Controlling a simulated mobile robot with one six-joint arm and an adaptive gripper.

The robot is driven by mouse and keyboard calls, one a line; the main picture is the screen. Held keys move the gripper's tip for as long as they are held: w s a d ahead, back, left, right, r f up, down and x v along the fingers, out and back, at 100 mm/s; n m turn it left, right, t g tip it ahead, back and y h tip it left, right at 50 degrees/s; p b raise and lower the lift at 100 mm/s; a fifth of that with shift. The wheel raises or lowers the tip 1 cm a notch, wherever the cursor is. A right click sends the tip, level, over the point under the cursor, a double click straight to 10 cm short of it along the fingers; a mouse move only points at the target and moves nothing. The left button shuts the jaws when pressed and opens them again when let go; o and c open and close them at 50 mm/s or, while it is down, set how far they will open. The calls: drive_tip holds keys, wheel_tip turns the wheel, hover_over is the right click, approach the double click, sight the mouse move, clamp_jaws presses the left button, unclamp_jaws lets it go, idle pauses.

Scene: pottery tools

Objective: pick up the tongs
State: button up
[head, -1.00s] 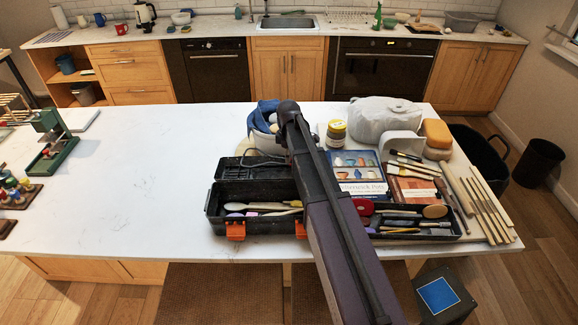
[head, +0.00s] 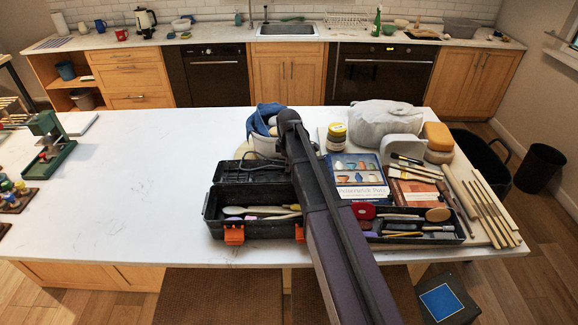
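I cannot pick out the tongs with certainty. A black toolbox (head: 216,222) with orange latches lies open on the white counter, and several long light-coloured tools (head: 262,211) lie in its left part. My dark arm crosses the middle of the head view from the bottom up to a joint beside the blue-cloth bowl. It hides the middle of the toolbox. My gripper does not show; whether it holds anything is hidden.
Right of my arm are books (head: 358,190), brushes, a wrapped grey lump (head: 383,124), sponges (head: 437,135) and wooden sticks (head: 487,213). A bowl with blue cloth (head: 264,118) stands behind the toolbox. A green press (head: 50,145) stands far left. The counter's left middle is clear.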

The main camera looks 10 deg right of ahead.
clamp_jaws()
drive_tip(key=shift+r, duration=0.15)
wheel_tip(320, 180, up, 4)
drive_tip(key=p, duration=0.3)
drive_tip(key=shift+f+p, duration=0.25)
drive_tip(key=shift+p, duration=0.15)
drive_tip(key=s+d, duration=0.3)
drive_tip(key=s, duration=0.1)
drive_tip(key=s+d, duration=0.4)
drive_tip(key=s+d+r+p, duration=0.1)
drive_tip(key=s+d, duration=0.2)
drive_tip(key=s, duration=0.1)
drive_tip(key=shift+d+r, duration=0.1)
drive_tip(key=shift+d, duration=0.25)
